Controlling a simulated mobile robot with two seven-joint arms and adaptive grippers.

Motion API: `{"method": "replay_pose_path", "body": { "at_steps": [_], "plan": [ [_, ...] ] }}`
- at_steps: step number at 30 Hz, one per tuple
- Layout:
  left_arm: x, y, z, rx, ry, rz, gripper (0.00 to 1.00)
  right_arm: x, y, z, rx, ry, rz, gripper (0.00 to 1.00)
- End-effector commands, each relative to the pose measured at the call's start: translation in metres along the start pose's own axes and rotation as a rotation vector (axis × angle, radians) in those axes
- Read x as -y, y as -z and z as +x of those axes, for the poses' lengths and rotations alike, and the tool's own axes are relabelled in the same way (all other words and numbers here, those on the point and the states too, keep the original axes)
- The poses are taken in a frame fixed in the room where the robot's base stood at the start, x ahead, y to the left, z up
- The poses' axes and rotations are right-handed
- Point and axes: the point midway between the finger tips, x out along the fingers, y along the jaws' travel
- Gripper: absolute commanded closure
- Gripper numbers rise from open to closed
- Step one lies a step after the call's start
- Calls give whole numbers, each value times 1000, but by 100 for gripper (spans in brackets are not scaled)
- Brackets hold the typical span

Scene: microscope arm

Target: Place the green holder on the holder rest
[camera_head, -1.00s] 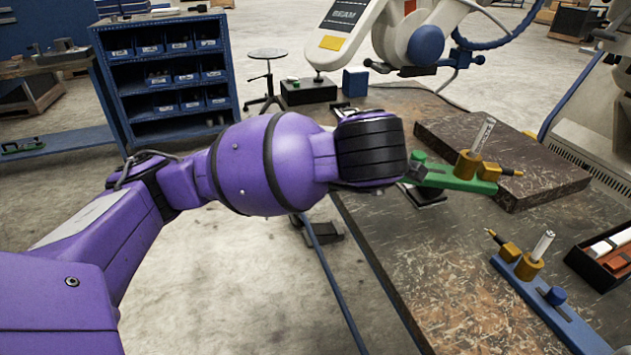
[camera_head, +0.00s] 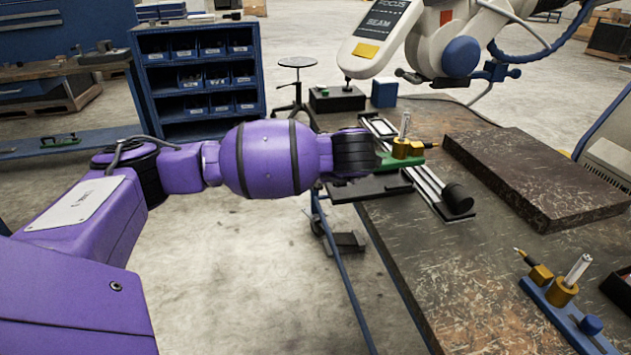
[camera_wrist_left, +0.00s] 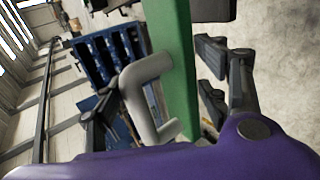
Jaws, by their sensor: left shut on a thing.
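The green holder (camera_head: 394,160) carries a yellow block with an upright silver tube and a yellow piece with a dark tip. My left gripper (camera_head: 378,163) is at its left end, partly hidden behind my wrist. In the left wrist view the green bar (camera_wrist_left: 178,65) runs between the fingers (camera_wrist_left: 165,90), with a grey bent handle (camera_wrist_left: 148,95) beside it. The jaws are shut on the holder. It shows over a pale rail unit (camera_head: 428,186) with a black knob, near the table's left edge. I cannot tell if they touch, nor clearly identify the holder rest. My right gripper is not in view.
A blue holder (camera_head: 560,308) with similar parts lies at the table's front right. A stone slab (camera_head: 540,170) lies to the right of the rail. The microscope arm (camera_head: 455,50) hangs above the back. Bare table (camera_head: 450,270) lies in front.

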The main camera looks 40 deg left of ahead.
Motion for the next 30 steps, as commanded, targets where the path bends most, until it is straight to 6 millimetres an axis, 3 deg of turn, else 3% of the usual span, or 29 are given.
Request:
{"method": "replay_pose_path", "body": {
  "at_steps": [3,7,16,22,30],
  "plan": [
    [8,4,23,1,0,-1,93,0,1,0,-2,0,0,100],
    [12,6,38,3,-1,-2,93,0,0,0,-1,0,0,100],
    [19,10,58,1,0,-1,93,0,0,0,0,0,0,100],
    [41,10,73,3,0,0,93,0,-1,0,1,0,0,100],
    [43,9,74,4,-1,-1,93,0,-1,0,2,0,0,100]
  ]
}}
